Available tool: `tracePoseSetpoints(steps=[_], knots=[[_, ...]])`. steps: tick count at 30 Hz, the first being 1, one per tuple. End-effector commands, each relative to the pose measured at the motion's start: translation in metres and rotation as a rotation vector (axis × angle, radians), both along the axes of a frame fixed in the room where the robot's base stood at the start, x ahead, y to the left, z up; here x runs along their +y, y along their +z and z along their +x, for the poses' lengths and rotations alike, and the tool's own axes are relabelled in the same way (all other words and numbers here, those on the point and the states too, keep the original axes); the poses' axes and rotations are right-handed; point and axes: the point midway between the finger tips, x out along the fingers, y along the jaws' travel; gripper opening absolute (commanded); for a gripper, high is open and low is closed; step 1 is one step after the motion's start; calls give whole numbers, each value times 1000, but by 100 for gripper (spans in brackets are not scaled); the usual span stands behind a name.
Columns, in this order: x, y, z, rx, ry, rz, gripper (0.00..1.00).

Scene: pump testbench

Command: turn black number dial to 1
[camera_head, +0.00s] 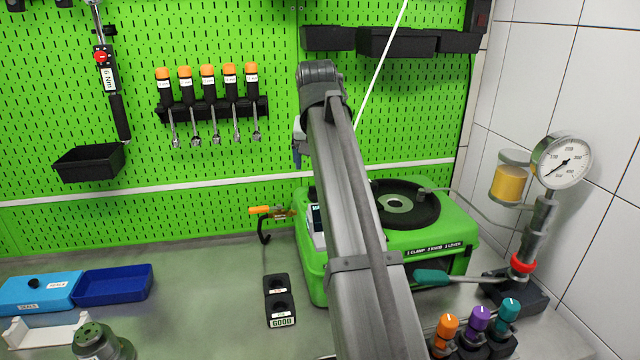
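A green machine (441,238) stands on the bench with a black round plate (405,204) around a grey hub on top. A small light panel with a dark display (317,218) shows at its left side. My grey arm crosses the middle of the view and covers part of the machine and panel. I cannot make out a black dial with numbers; it may be behind my arm. A small pale and dark blue part (298,145) shows just left of my arm's upper end, perhaps part of my gripper. Its fingers are not distinguishable.
A pressure gauge (561,162) on a metal post stands at the right, with a teal-handled lever (432,277). Orange (446,328), purple (478,318) and teal (508,310) knobs are at front right. A black GOOD holder (279,300) and blue trays (113,286) lie left.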

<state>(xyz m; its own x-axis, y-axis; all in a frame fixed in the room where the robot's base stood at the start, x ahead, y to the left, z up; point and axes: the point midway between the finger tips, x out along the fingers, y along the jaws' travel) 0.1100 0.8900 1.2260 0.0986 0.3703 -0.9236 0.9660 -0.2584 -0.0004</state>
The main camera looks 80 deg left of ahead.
Motion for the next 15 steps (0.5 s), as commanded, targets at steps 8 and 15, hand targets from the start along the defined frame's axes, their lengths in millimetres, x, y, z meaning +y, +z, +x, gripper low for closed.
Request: tracePoseSetpoints(steps=[8,15], knots=[[18,-46,5,0,0,-3,87],[28,-71,8,1,0,-2,87]])
